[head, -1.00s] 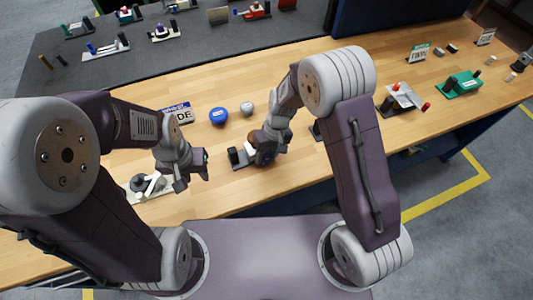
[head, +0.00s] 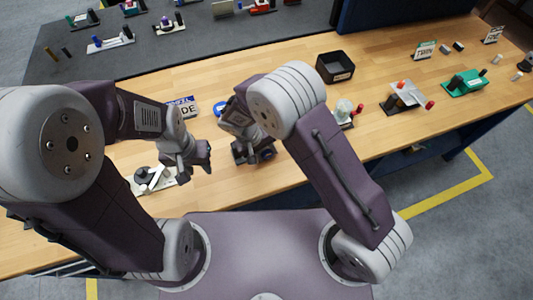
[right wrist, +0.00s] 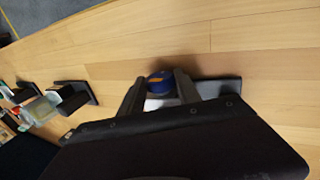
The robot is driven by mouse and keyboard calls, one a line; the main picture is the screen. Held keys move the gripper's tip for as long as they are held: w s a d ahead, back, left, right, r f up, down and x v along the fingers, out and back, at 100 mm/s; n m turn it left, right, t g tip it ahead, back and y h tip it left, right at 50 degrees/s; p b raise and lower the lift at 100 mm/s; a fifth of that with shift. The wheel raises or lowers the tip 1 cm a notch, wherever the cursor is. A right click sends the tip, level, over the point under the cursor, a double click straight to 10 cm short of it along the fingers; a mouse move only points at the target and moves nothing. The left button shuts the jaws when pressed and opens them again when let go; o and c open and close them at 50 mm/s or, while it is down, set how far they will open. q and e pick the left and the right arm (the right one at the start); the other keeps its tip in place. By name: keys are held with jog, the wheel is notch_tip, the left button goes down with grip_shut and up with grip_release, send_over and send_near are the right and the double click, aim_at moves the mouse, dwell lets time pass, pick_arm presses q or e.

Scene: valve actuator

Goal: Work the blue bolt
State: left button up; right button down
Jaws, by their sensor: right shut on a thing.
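The blue bolt (right wrist: 160,80) shows in the right wrist view as a round blue head with a small orange mark, above a pale part. My right gripper (right wrist: 158,92) has a finger on each side of it and is shut on it. The dark base plate (right wrist: 222,88) of its fixture reaches out to the right of the fingers. In the head view my right gripper (head: 248,143) is over the fixture (head: 267,154) near the table's front, and it hides the bolt. My left gripper (head: 200,160) is empty, apart from the fixture, with its fingers apart.
A white and grey device (head: 150,180) lies under my left arm. A blue round thing (head: 222,106) and a lettered plate (head: 184,106) are behind the grippers. A black bin (head: 335,66) and a green device (head: 464,83) stand farther right.

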dwell(0.4)
jog(key=c, duration=0.8)
grip_release()
jog(key=shift+c, duration=0.2)
jog(key=b+v, duration=0.1)
jog(key=v, duration=0.8)
